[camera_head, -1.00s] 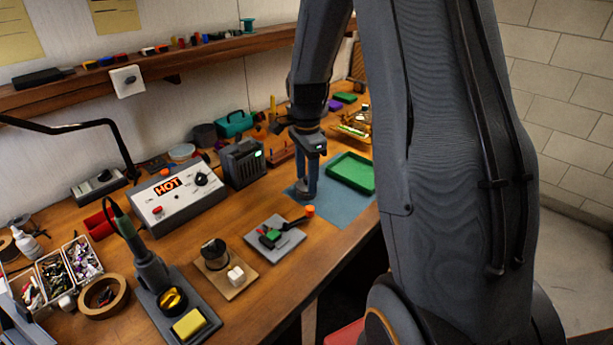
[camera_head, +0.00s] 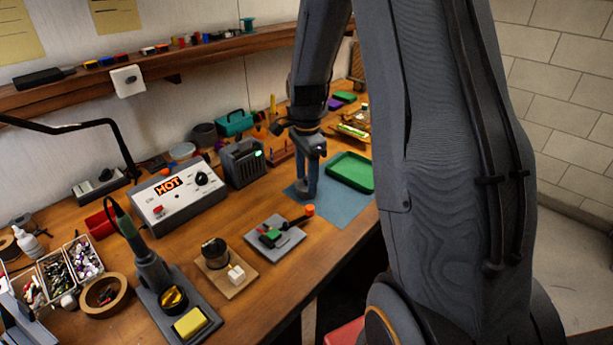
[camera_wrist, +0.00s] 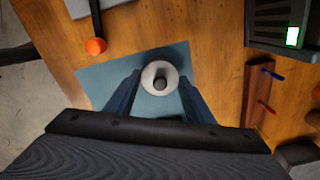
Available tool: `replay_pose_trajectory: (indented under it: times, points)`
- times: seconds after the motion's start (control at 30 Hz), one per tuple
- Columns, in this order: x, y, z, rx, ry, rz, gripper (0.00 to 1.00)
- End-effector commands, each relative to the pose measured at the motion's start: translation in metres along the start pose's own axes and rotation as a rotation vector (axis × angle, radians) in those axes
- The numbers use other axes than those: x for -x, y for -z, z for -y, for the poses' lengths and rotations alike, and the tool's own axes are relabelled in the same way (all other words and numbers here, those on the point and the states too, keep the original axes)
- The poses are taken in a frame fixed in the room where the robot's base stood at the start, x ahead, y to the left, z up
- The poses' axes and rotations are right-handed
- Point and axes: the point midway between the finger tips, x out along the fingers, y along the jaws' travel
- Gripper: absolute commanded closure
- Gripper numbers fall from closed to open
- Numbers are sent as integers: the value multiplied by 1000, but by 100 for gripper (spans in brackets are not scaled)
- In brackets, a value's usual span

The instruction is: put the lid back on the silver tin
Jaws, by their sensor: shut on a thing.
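In the head view, my gripper (camera_head: 311,180) points straight down over the blue mat. A grey round shape, likely the tin (camera_head: 300,191), shows at the fingertips low over the mat. I cannot tell lid and tin apart there, nor whether they touch.
The blue mat (camera_head: 337,212) has bare room at its front. A green tray (camera_head: 352,172) stands right of my gripper. A grey pad with a small tool (camera_head: 275,238), a grey box with a lit display (camera_head: 243,163) and a red-brown rack (camera_wrist: 258,92) are nearby.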

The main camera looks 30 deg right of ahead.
Motion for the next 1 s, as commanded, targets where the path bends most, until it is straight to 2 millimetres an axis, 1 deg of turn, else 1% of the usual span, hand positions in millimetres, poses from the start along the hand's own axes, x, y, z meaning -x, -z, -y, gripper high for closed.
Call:
replay_pose_trajectory:
  times: [0.4, 0.43, 0.53, 0.57, 0.73, 0.77, 0.8, 0.87, 1.0]
  points:
    - [0, 0, 0, 0, 0, 0, 72]
    - [0, 0, 0, 0, 0, 0, 48]
    - [0, 0, 0, 0, 0, 0, 31]
    - [0, 0, 0, 0, 0, 0, 30]
    - [0, 0, 0, 0, 0, 0, 30]
    - [0, 0, 0, 0, 0, 0, 28]
    - [0, 0, 0, 0, 0, 0, 21]
    - [0, 0, 0, 0, 0, 0, 11]
    - [0, 0, 0, 0, 0, 0, 11]
